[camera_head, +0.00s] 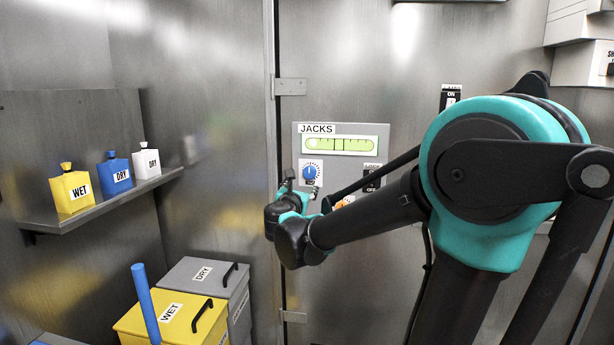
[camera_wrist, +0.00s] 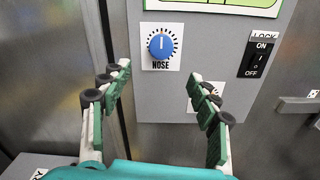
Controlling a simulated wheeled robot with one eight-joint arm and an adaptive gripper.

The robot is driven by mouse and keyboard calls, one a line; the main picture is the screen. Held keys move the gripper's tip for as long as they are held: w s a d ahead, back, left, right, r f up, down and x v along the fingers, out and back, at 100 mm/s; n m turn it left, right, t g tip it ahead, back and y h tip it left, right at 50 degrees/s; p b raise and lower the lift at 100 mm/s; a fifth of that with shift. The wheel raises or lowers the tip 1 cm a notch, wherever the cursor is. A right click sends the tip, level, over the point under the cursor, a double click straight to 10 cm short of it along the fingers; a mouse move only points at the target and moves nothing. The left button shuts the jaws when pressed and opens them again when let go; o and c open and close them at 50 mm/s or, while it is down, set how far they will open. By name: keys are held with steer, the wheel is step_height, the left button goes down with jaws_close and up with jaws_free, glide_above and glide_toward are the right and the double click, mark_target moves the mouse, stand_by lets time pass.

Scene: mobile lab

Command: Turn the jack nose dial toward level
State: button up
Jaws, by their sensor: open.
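The blue nose dial (camera_head: 310,172) sits on a white scaled plate on the grey JACKS panel (camera_head: 350,128). It also shows in the wrist view (camera_wrist: 161,45), with a pale pointer mark near upright and the label NOSE below. A green level gauge (camera_head: 340,145) is above the dial; its bubble appears left of the middle marks. My gripper (camera_head: 303,190) is open and empty in front of the panel. In the wrist view its two fingers (camera_wrist: 163,82) spread on either side below the dial, apart from it. A second dial or plate is partly hidden behind the right finger.
A black LOCK switch (camera_wrist: 259,55) marked ON and OFF is right of the dial. A shelf (camera_head: 110,208) with yellow, blue and white bottles is on the left. A yellow WET bin (camera_head: 180,318) and a grey DRY bin (camera_head: 205,280) stand low left.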

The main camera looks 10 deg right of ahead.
mark_target(309, 174)
steer(key=x, duration=1.3)
steer(key=shift+d+f, duration=0.1)
steer(key=c, duration=1.2)
